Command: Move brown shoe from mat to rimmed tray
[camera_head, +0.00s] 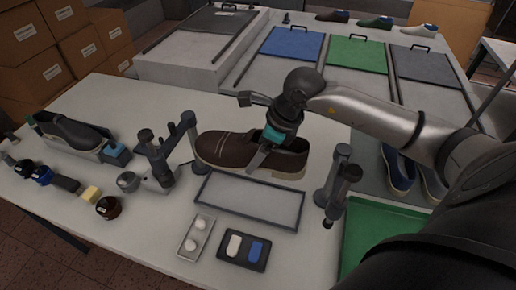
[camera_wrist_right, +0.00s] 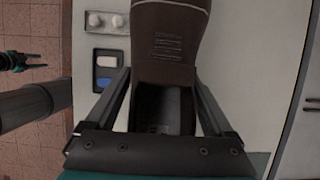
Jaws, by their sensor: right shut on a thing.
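The brown shoe (camera_head: 226,151) is held in the head view by my right gripper (camera_head: 268,147), with the toe pointing left. In the right wrist view the shoe (camera_wrist_right: 168,55) lies between the two fingers of the gripper (camera_wrist_right: 165,100). The grey rimmed tray (camera_head: 226,204) lies empty on the white table, just below the shoe in the picture; it does not show in the wrist view. How high the shoe is above the table is unclear. A dark part with teal bits (camera_wrist_right: 15,60) at the wrist view's left edge may be my left gripper; its jaws are unclear.
Dark upright fixtures stand left (camera_head: 165,155) and right (camera_head: 338,185) of the tray. Small trays with white discs (camera_head: 207,222) and white and blue pads (camera_head: 262,265) lie in front.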

